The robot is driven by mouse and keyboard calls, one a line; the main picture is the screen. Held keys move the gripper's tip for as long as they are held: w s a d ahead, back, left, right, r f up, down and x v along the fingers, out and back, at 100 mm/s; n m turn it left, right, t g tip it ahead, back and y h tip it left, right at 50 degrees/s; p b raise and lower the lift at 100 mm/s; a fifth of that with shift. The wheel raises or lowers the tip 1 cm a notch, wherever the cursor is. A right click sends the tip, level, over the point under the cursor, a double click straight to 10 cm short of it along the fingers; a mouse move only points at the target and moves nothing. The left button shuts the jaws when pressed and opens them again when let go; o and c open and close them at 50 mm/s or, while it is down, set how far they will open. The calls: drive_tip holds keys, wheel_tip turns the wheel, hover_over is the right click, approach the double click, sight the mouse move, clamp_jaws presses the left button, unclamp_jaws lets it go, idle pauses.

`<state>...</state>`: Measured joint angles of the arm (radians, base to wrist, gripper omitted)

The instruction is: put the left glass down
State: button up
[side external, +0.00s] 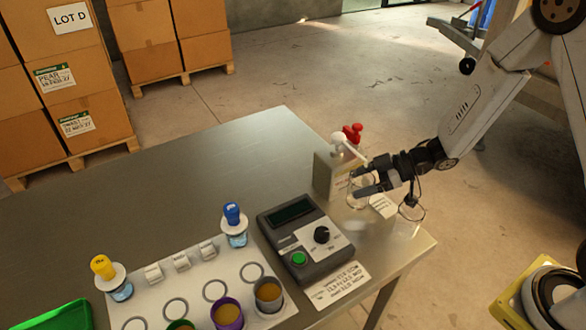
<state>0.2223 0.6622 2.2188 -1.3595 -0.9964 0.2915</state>
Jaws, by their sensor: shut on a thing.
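My gripper (358,182) is at the right end of the steel table. Its dark fingers are shut on a clear glass (358,201), which is faint and partly covered by the fingers. I cannot tell whether the glass's base touches the table. The glass is just right of a beige box (323,177) with a white lever and a red knob on top. A clear round rim (411,212) shows below my wrist by the table's right edge; I cannot tell whether it is a second glass.
A grey device (305,240) with a green button and dark knob stands left of my gripper. A white rack (190,290) holds cups and capped bottles. Small printed cards lie near the table's right edge (415,257). The table's back left is bare.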

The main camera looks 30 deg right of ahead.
drive_tip(key=shift+f, duration=1.7)
drive_tip(key=shift+f, duration=0.1)
drive_tip(key=o, duration=1.2)
drive_tip(key=shift+c, duration=0.2)
drive_tip(key=shift+s+d+r, duration=0.1)
drive_tip(key=shift+d+r, duration=0.05)
drive_tip(key=shift+r, duration=0.05)
drive_tip(key=v, duration=1.1)
drive_tip(key=shift+s+d, duration=0.25)
drive_tip(key=shift+w+r, duration=0.1)
